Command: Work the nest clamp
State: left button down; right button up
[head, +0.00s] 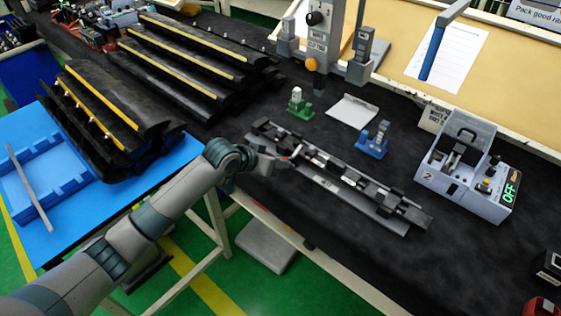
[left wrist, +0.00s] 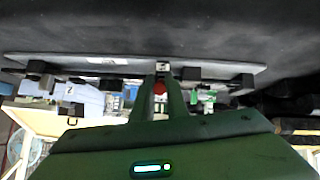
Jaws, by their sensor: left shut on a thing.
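The nest (head: 322,181) is a long grey plate with black blocks and clips along it, lying on the dark bench mat in the head view. It also shows in the left wrist view as a grey strip (left wrist: 110,61). At its left end is a small red-tipped part (head: 285,157), which looks like the clamp handle. My left gripper (head: 281,162) is at that end. In the left wrist view its fingers (left wrist: 160,84) are shut on the red-tipped handle (left wrist: 159,88). The finger contact is small in the head view, and the clamp's position is unclear. My right gripper is not in view.
A green stand (head: 299,105), a white plate (head: 352,111) and a blue stand (head: 374,141) are behind the nest. A grey box with an OFF display (head: 465,178) stands right. Black trim strips (head: 200,66) lie left.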

pick_arm(q)
jog(key=shift+s+a+f+t+h+b, duration=0.1)
jog(key=shift+a+f+t+h+b, duration=0.05)
jog(key=shift+f+t+h+b, duration=0.55)
jog(key=shift+r, duration=0.15)
